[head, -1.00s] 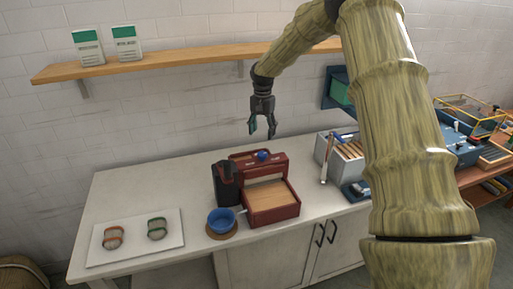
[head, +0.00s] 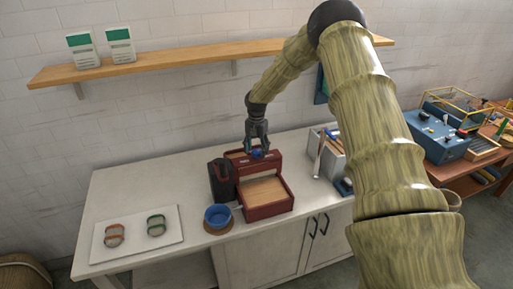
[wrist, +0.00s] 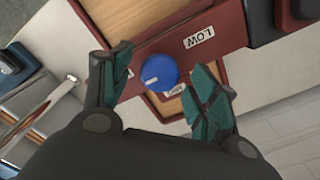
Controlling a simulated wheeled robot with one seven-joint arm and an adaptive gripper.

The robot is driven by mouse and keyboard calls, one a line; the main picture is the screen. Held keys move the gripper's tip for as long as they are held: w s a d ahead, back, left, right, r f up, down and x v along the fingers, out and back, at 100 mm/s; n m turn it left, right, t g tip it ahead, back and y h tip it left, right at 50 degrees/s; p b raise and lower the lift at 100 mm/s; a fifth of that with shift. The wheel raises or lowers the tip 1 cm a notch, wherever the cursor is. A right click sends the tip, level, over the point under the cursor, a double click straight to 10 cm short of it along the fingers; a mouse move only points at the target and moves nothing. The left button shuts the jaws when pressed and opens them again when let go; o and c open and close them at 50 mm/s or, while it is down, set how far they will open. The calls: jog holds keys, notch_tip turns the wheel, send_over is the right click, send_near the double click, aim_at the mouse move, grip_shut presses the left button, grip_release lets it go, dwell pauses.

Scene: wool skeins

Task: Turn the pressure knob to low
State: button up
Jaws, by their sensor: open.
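The blue pressure knob (wrist: 158,73) sits on top of the red press (head: 268,208), and a white line shows on its face. In the wrist view a label reading LOW (wrist: 199,37) is on the red panel beside the knob. A second white label (wrist: 174,89), hard to read, is on the other side. My gripper (head: 257,147) is above the knob in the head view. In the wrist view its teal-padded fingers (wrist: 160,82) are open, one on each side of the knob, with gaps between. Nothing is held.
A dark container (head: 222,181) stands against the press's left side. A blue bowl (head: 217,216) is at its front left. A white board (head: 135,240) with two skeins lies further left. A grey box of tools (head: 325,150) stands to the right. A wooden shelf (head: 190,61) is above.

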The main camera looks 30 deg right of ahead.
jog(key=shift+f, duration=0.25)
jog(key=shift+r, duration=0.1)
jog(key=c, duration=1)
